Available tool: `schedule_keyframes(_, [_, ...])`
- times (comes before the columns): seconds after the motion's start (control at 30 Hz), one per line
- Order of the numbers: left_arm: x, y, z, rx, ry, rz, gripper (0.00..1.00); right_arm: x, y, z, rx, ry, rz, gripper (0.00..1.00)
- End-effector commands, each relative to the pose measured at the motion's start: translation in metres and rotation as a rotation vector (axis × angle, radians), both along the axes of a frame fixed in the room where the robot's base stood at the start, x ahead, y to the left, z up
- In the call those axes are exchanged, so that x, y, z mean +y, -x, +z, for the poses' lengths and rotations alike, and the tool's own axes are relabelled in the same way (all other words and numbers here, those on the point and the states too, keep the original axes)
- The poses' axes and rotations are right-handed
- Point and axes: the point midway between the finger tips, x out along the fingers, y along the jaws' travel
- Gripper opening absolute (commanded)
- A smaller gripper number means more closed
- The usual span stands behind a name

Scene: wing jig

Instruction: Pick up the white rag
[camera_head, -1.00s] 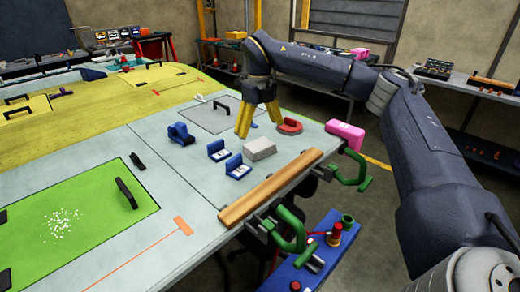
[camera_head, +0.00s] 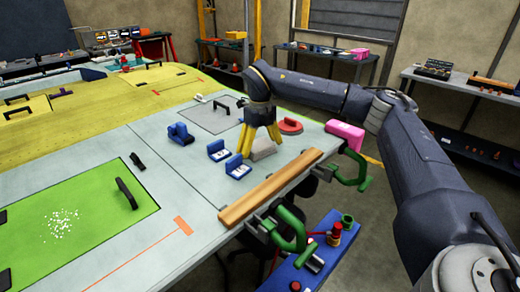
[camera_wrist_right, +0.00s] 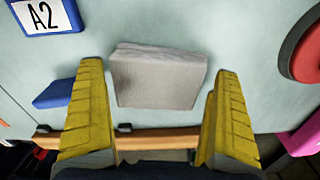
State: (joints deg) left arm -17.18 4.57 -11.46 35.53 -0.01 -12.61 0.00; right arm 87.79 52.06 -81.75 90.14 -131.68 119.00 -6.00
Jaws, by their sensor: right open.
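The white rag (camera_head: 264,150) is a folded, greyish-white pad lying flat on the pale work table. In the head view my right gripper (camera_head: 259,145) is over it, and its yellow fingers hide part of the rag. In the right wrist view the rag (camera_wrist_right: 158,78) lies between and slightly beyond the two yellow fingers of my right gripper (camera_wrist_right: 158,115). Those fingers are wide apart, with nothing held between them. Whether the fingertips touch the table cannot be told. My left gripper does not show in either view.
Two blue labelled blocks (camera_head: 237,167) sit left of the rag. A red round object (camera_head: 290,126) is behind right, and a pink block (camera_head: 345,133) is at the table edge. A wooden bar (camera_head: 270,187) with green clamps (camera_head: 352,170) runs along the near edge.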

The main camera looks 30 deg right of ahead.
Motion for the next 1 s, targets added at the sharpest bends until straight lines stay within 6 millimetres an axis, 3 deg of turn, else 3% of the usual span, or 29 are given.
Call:
schedule_keyframes(0.17, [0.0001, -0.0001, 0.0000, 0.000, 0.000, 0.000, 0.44, 0.0000, -0.0001, 0.0002, -0.001, 0.000, 0.000, 1.00])
schedule_keyframes(0.53, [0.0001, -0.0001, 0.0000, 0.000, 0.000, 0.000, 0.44, 0.0002, -0.0001, 0.0004, 0.000, 0.000, 0.000, 0.58])
schedule_keyframes(1.0, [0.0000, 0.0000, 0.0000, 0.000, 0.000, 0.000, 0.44, 0.0002, -0.0002, 0.0020, -0.001, 0.000, 0.000, 0.57])
